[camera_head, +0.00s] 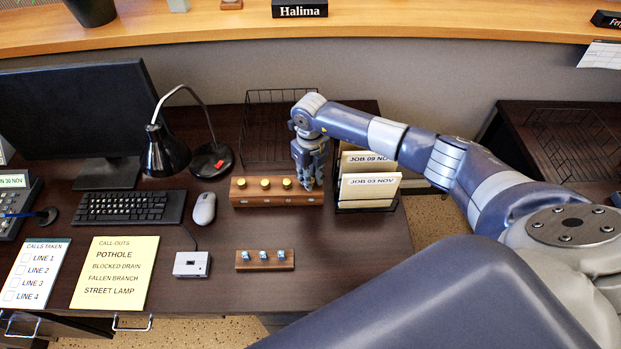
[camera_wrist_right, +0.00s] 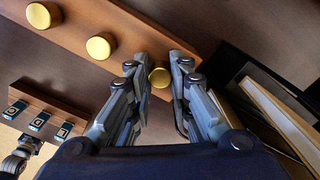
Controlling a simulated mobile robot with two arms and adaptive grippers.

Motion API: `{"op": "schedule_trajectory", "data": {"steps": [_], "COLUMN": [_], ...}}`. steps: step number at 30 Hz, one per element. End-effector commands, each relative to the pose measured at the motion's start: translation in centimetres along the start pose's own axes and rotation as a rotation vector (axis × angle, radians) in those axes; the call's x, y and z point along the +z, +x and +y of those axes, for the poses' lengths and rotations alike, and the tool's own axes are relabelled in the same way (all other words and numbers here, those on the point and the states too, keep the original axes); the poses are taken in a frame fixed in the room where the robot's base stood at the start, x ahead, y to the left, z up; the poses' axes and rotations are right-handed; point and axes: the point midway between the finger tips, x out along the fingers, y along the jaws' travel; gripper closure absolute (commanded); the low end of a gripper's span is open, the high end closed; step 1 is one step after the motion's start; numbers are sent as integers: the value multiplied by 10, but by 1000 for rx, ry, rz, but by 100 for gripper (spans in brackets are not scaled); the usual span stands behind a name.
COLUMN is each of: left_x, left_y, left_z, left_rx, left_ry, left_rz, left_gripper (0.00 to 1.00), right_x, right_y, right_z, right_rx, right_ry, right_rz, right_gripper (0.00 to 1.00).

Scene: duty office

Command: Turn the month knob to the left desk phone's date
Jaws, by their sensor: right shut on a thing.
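A wooden block (camera_head: 277,199) with a row of gold knobs (camera_head: 264,183) lies on the dark desk. My right gripper (camera_head: 309,184) reaches down over its right end and is shut on the rightmost knob. In the right wrist view that gold knob (camera_wrist_right: 160,77) shows between the fingertips, with two other knobs apart to the left. Labels on the knobs are too small to read, and the gripper hides the rightmost knob from the head camera. The left desk phone (camera_head: 17,205) is cut off at the left edge; its display (camera_head: 14,181) reads "30 NOV".
A rack with job cards (camera_head: 368,186) stands close right of the gripper. A wire tray (camera_head: 262,130) is behind the block. A small wooden strip with blue switches (camera_head: 265,260), a grey box (camera_head: 192,264), a mouse (camera_head: 203,208) and a lamp (camera_head: 166,152) are nearby.

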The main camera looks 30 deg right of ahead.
Motion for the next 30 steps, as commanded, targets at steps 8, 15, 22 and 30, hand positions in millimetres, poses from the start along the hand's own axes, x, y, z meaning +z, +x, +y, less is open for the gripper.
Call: {"op": "schedule_trajectory", "data": {"steps": [8,15,22,30], "left_x": [2,5,8,8], "left_y": [24,34,37,37], "left_z": [0,1,1,1], "left_rx": [0,0,1,1], "left_ry": [0,0,0,0], "left_rz": [0,-4,-6,-7], "left_gripper": [60,60,60,60], "right_x": [1,1,1,1], "right_y": [2,1,0,-1], "right_z": [-1,-1,0,0], "right_rx": [-2,-2,0,0], "right_ry": [-187,-300,-345,-350], "right_rz": [-4,-4,-2,-2], "right_gripper": [100,100,100,100]}}
